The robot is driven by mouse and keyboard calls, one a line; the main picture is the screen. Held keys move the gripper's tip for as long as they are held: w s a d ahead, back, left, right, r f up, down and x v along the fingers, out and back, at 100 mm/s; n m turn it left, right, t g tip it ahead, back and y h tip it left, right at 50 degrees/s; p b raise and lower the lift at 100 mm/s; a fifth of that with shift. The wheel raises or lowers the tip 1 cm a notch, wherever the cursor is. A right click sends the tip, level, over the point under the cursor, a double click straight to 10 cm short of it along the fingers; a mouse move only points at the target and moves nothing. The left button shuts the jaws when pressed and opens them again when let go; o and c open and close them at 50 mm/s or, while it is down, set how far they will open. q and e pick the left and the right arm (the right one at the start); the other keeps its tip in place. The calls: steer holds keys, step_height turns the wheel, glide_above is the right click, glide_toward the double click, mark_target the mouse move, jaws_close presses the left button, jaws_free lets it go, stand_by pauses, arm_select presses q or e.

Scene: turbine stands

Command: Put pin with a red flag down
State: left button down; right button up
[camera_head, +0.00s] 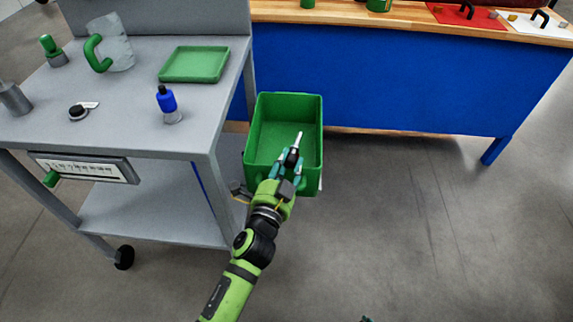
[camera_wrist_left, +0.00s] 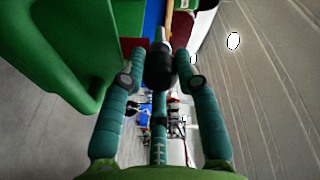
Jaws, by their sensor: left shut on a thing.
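My left gripper (camera_head: 286,172) is shut on a pin (camera_head: 295,153) with a dark grip and a thin silvery tip pointing up and away. In the head view they appear over the green bin (camera_head: 308,105); whether they are above its rim or inside is hard to tell. In the left wrist view, the pin's dark round end (camera_wrist_left: 160,62) sits between the fingers of my left gripper (camera_wrist_left: 158,84). Dark red patches show behind it there; I cannot tell whether they are its flag. A small dark green tip at the head view's bottom edge may be my right gripper (camera_head: 366,319).
A blue-fronted workbench (camera_head: 400,80) stands behind the bin. Floor at the right is clear.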

arm_select(q)
steer(key=shift+f+b, duration=0.3)
steer(key=shift+b, duration=0.05)
steer(key=shift+f, duration=0.25)
steer(key=c, duration=1.2)
jaws_free()
steer(key=shift+s, duration=0.1)
steer(key=shift+f, duration=0.1)
arm_select(e)
steer(key=shift+s+a+f+g, duration=0.15)
steer(key=shift+s+f+g, duration=0.2)
steer(key=shift+s, duration=0.35)
steer(key=shift+f, duration=0.1)
